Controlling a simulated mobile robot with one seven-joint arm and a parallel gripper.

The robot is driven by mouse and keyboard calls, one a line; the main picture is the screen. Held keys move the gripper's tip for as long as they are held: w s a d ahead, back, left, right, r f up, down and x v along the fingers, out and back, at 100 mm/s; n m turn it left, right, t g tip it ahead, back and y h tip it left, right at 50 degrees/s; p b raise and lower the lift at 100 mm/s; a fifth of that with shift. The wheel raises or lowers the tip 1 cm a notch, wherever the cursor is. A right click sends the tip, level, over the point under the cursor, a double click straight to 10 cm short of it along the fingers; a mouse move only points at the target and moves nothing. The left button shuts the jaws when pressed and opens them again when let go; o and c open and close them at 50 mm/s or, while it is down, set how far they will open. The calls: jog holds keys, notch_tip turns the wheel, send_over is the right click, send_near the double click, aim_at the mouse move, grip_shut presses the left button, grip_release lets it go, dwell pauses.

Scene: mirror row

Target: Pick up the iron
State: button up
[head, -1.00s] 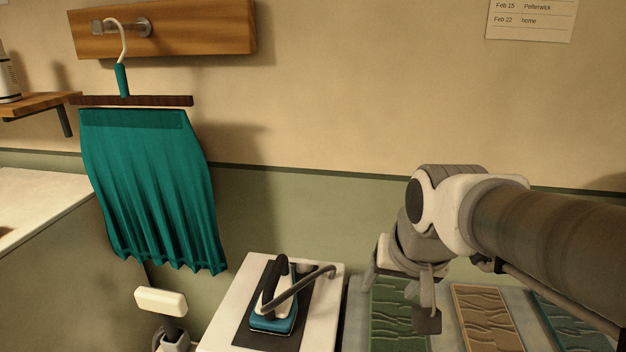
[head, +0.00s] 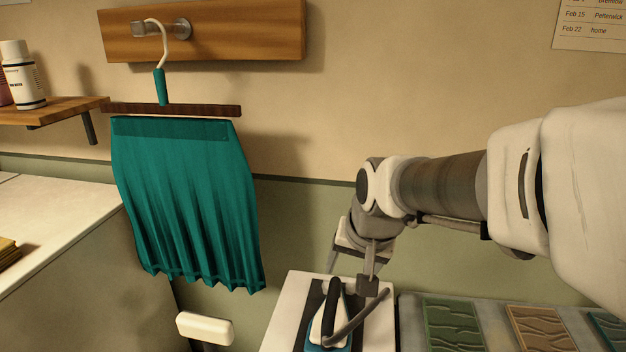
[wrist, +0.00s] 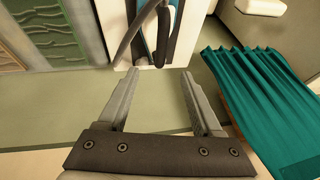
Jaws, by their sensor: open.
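The iron (head: 329,322) has a teal base, a white body and a dark handle. It sits on a dark mat (head: 308,311) on a white-topped stand (head: 284,318) at the bottom of the head view. A thick grey-brown cord curves up from it. In the wrist view, part of the iron (wrist: 170,22) shows at the top, beyond the fingertips. My gripper (wrist: 158,72) is open and empty, with its two fingers apart. In the head view it is above and slightly behind the iron, and its finger ends partly overlap the stand's back edge.
A teal pleated skirt (head: 185,205) hangs from a wall hook left of the stand. Patterned panels (head: 455,325) lie to the right. A white block-shaped thing (head: 205,328) stands at lower left, near a counter (head: 60,205). A shelf (head: 50,108) holds bottles.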

aim_at(333, 297)
jog(key=x, duration=0.8)
jog(key=b+x, duration=0.1)
jog(key=x, duration=0.8)
jog(key=shift+w+a+f, duration=0.15)
jog(key=shift+a+f, duration=0.05)
jog(key=shift+a, duration=0.05)
grip_shut()
dwell(0.9)
jog(key=shift+w+r, duration=0.1)
jog(key=shift+r, duration=0.05)
